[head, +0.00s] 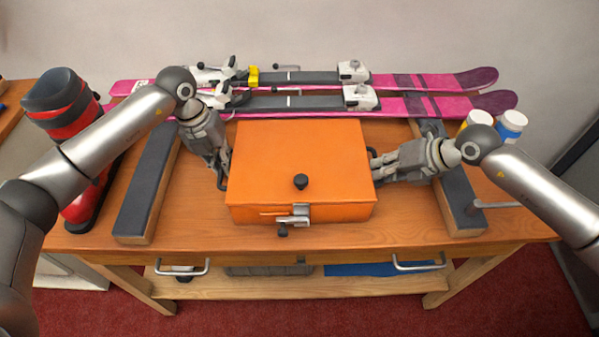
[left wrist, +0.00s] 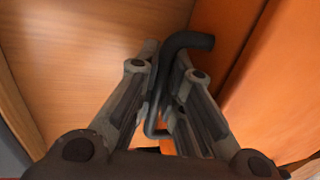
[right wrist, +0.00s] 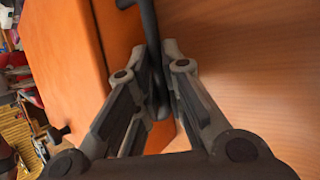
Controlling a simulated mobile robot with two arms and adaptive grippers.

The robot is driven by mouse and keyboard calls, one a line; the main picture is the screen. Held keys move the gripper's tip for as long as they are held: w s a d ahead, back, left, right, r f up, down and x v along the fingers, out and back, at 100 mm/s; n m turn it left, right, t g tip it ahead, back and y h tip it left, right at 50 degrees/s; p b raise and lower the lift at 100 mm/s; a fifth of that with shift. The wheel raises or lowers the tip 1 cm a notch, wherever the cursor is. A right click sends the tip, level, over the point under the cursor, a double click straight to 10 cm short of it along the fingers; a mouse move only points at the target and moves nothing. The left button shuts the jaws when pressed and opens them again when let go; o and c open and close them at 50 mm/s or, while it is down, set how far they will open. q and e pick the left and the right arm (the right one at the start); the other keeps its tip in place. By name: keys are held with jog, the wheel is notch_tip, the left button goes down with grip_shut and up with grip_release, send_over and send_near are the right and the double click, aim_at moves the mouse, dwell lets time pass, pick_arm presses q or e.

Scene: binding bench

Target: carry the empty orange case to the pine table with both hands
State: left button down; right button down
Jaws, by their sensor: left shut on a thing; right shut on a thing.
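The orange case (head: 300,160) is closed and sits in the middle of the wooden bench (head: 400,228), with a black knob on its lid and a metal latch in front. I cannot tell whether it rests fully on the bench. My left gripper (head: 223,166) is shut on the dark handle on its left side; that handle (left wrist: 188,41) shows between the fingers in the left wrist view. My right gripper (head: 376,166) is shut on the right side handle (right wrist: 150,25), seen in the right wrist view. The case's inside is hidden. I cannot identify a separate pine table.
Two pink skis (head: 430,103) with bindings lie along the back of the bench. Dark-topped blocks stand left (head: 147,185) and right (head: 461,200) of the case. A red and black ski boot (head: 62,110) stands at left; bottles (head: 510,125) stand at back right.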

pick_arm(q)
jog(key=c, duration=1.6)
grip_release()
jog(key=shift+a, duration=0.15)
jog(key=shift+c, duration=0.2)
pick_arm(e)
jog(key=c, duration=1.6)
grip_release()
jog(key=shift+d, duration=0.2)
pick_arm(q)
jog(key=shift+o, duration=0.5)
pick_arm(e)
jog(key=shift+o, duration=0.3)
jog(key=shift+a, duration=0.1)
jog(key=shift+a, duration=0.1)
jog(key=shift+s+r, duration=0.1)
pick_arm(q)
notch_tip(320, 180, up, 8)
jog(key=a, duration=0.1)
jog(key=shift+a, duration=0.25)
pick_arm(e)
jog(key=v, duration=1.2)
pick_arm(q)
jog(key=shift+s+f, duration=0.1)
